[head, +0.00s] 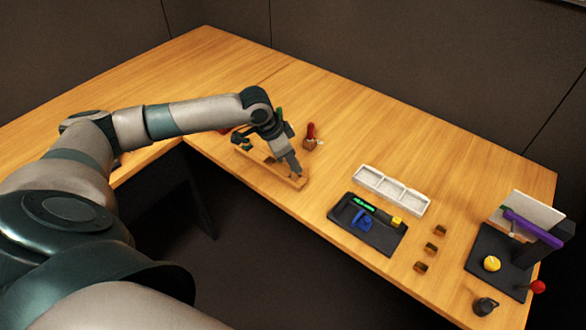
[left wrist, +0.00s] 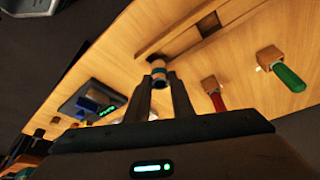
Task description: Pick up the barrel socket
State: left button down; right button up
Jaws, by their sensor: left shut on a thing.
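The barrel socket (left wrist: 159,74), a small cylinder with a blue band and a pale wooden-coloured end, sits between the fingertips of my left gripper (left wrist: 160,88) in the left wrist view. My left gripper is shut on it. In the head view my left gripper (head: 296,170) points down at the right end of a long wooden rack (head: 262,170), and the socket is too small and covered to make out there. I cannot tell whether the socket is clear of the rack. My right gripper is not in view.
A red-handled tool (head: 311,131) in a wooden block stands behind the gripper. Right of it lie a white compartment tray (head: 368,184), a dark tray (head: 385,243) with a blue part, and several small brown blocks (head: 440,230). A black panel (head: 484,250) with a yellow ball (head: 491,264) stands far right.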

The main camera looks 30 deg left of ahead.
pick_arm(q)
jog(key=d+r+b, duration=0.2)
jog(key=d+r, duration=0.6)
jog(key=d, duration=0.3)
jog(key=shift+s+d+b, duration=0.3)
jog(key=shift+d+b, duration=0.05)
